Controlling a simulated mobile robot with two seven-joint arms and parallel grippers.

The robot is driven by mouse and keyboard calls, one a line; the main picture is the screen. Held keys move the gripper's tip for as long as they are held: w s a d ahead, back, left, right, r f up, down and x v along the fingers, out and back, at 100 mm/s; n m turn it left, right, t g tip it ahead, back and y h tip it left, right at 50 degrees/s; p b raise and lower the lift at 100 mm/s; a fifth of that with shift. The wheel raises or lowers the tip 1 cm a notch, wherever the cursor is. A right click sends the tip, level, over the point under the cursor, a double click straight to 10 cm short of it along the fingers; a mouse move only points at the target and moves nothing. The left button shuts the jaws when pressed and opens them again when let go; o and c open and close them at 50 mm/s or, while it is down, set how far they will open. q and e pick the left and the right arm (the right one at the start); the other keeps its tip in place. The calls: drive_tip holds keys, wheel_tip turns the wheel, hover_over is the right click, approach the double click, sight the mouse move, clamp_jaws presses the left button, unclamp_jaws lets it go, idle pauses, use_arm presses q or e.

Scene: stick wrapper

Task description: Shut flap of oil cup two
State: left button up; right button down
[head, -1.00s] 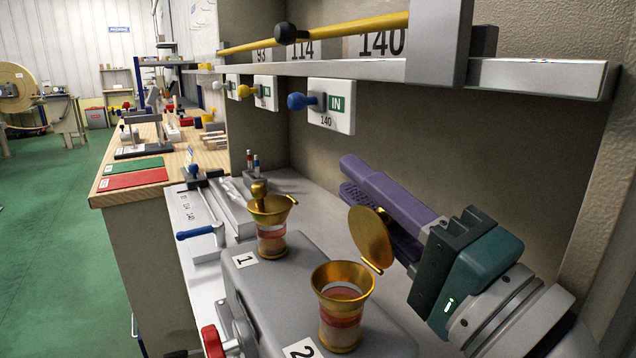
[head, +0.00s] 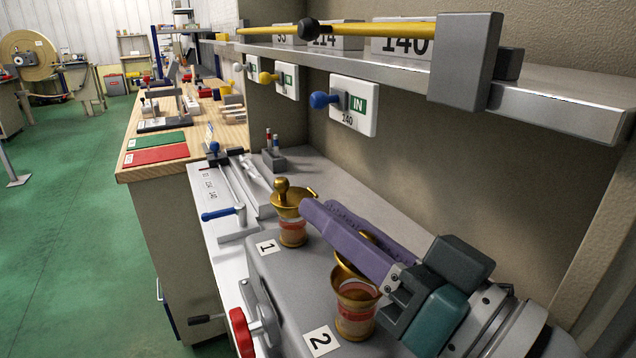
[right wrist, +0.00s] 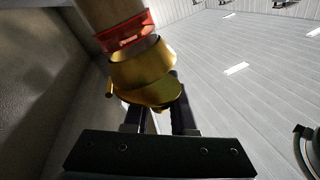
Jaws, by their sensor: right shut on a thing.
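Oil cup two (head: 356,318) is a glass cup with a red band and a brass funnel top, beside the label "2". Its brass flap (head: 343,268) is mostly hidden behind my right gripper's purple fingers in the head view. My right gripper (head: 322,208) reaches across the cup from the right, its fingers shut on the flap. In the right wrist view the flap (right wrist: 160,97) lies tilted close against the funnel (right wrist: 140,68), by the dark fingers. I cannot tell whether a gap is left between flap and rim. My left gripper is not in view.
Oil cup one (head: 292,230) stands behind, by label "1", close to my right fingertips. A red handwheel (head: 242,332) is at the grey housing's front.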

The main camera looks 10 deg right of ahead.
drive_tip(key=n, duration=0.1)
drive_tip(key=a+f+n+g+p, duration=0.1)
drive_tip(key=n, duration=0.1)
drive_tip(key=shift+s, duration=0.2)
drive_tip(key=shift+a+f+n+p, duration=0.15)
drive_tip(key=shift+f+n+p, duration=0.3)
drive_tip(key=shift+n, duration=0.75)
drive_tip(key=shift+s+f, duration=0.1)
drive_tip(key=c, duration=0.7)
unclamp_jaws()
drive_tip(key=shift+c, duration=0.2)
drive_tip(key=v, duration=0.9)
drive_tip(key=shift+s+d+r, duration=0.2)
drive_tip(key=shift+s+d, duration=0.05)
drive_tip(key=shift+s, duration=0.1)
